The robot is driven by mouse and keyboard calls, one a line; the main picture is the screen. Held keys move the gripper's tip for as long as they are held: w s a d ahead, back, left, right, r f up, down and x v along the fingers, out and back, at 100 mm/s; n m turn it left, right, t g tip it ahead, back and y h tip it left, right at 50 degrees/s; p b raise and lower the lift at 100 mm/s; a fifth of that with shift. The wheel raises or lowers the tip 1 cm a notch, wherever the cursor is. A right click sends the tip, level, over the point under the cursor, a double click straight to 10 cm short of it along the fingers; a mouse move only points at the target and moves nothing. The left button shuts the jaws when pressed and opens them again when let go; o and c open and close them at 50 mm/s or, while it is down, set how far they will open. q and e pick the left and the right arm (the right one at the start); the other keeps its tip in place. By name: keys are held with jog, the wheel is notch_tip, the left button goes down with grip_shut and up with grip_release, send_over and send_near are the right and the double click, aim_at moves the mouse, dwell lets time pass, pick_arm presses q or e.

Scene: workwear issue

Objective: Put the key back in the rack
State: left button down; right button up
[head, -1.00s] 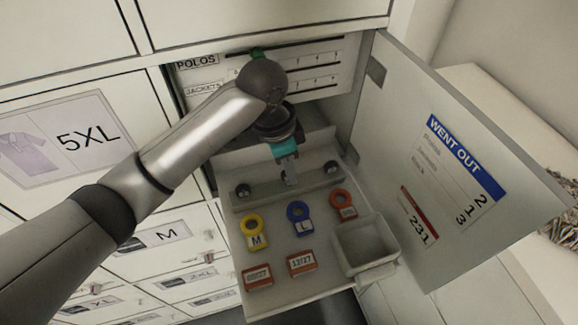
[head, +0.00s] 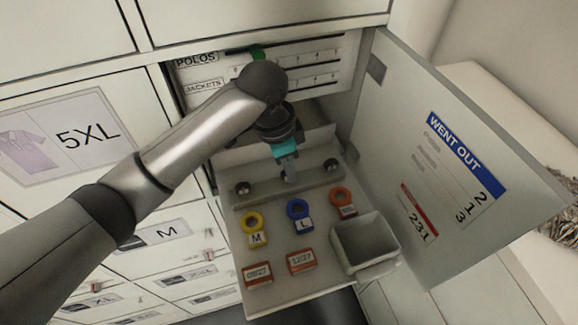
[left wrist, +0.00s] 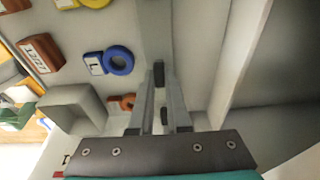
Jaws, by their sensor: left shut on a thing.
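My left gripper (head: 289,172) is shut, pointing down at the middle of the grey rail on the tray. What it holds is hidden between the fingers, and I cannot tell whether it is the key. The closed fingers also show in the left wrist view (left wrist: 160,100). The rack panel (head: 317,67), with rows labelled POLOS and JACKETS, stands in the cabinet behind my arm. A green thing (head: 257,53) shows at its top, partly hidden. Yellow M (head: 252,222), blue L (head: 297,209) and orange (head: 341,197) ringed tags lie in front of the rail. My right gripper is out of view.
The tray (head: 283,236) carries two red-brown numbered blocks (head: 257,275) (head: 301,261) and an open grey bin (head: 365,243). Black knobs (head: 243,188) (head: 331,165) sit on the rail. An open door (head: 440,200) with a WENT OUT notice stands at the right. Closed lockers are at the left.

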pick_arm(q)
jog(key=shift+f, duration=0.4)
dwell(0.5)
jog(key=c, duration=0.8)
grip_release()
jog(key=shift+r, duration=0.1)
notch_tip(320, 180, up, 15)
jog(key=a, duration=0.2)
jog(key=shift+s+a, duration=0.3)
jog(key=shift+s, duration=0.15)
jog(key=shift+d, duration=0.1)
